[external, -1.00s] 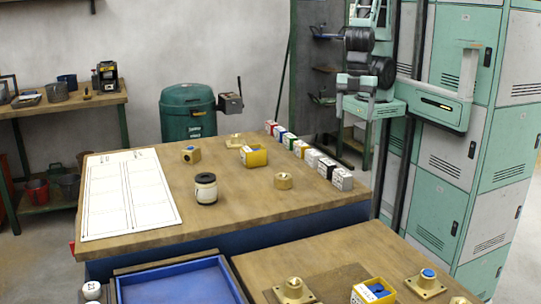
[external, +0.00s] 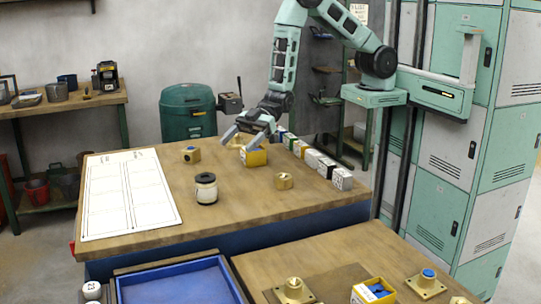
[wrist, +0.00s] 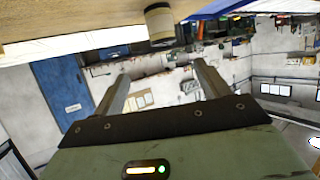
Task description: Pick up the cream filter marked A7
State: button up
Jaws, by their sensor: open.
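A cream cylindrical filter (external: 206,188) with a dark top and dark base stands upright on the wooden table (external: 150,227), left of the middle. I cannot read a mark on it. My gripper (external: 239,141) is open and empty above the back of the table, behind and to the right of the filter, apart from it. In the wrist view, a cream cylinder with dark bands (wrist: 160,25) shows at the top, beyond my spread fingers (wrist: 160,76); it looks like the same filter. Nothing is between the fingers.
A row of small boxes (external: 318,161) lines the right edge. A white sheet (external: 128,195) covers the left side.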

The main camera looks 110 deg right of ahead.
aim_at(210, 175)
jog(key=p+x, duration=0.3)
jog(key=x, duration=0.7)
jog(key=shift+w+a+f, duration=0.1)
jog(key=shift+w+a, duration=0.05)
jog(key=shift+w, duration=0.1)
jog(key=p+x, duration=0.1)
jog(key=x, duration=0.1)
jog(key=p+x, duration=0.1)
jog(key=shift+w+a+f+p, duration=0.1)
jog(key=shift+w+a+p, duration=0.05)
jog(key=shift+a+p, duration=0.25)
jog(key=shift+x, duration=0.75)
jog(key=c, duration=1.1)
